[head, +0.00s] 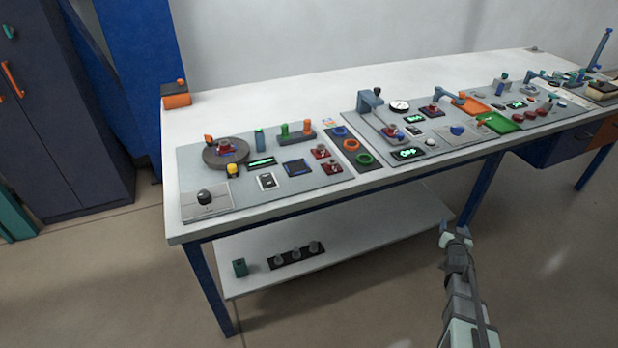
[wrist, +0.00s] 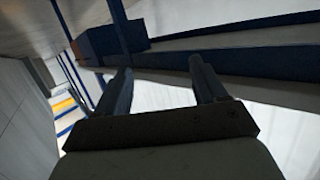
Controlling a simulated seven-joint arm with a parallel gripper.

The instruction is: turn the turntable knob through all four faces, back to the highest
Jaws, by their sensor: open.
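The turntable is a dark round disc (head: 238,157) at the left end of the workbench, with a small red and blue-grey piece on top and an orange-topped part at its rim. A black knob (head: 204,195) stands on a light plate at the panel's front left corner. I cannot tell which face of the turntable is highest. My gripper (head: 445,228) is in front of the bench, far to the right of the disc and knob, touching nothing. In the wrist view my gripper (wrist: 160,75) has its two fingers apart and empty; neither disc nor knob shows there.
The workbench (head: 250,100) carries several panels of switches, displays and levers. Green and orange posts (head: 296,131) rise just right of the disc. A lower shelf (head: 340,252) holds a few small items. The floor in front is clear.

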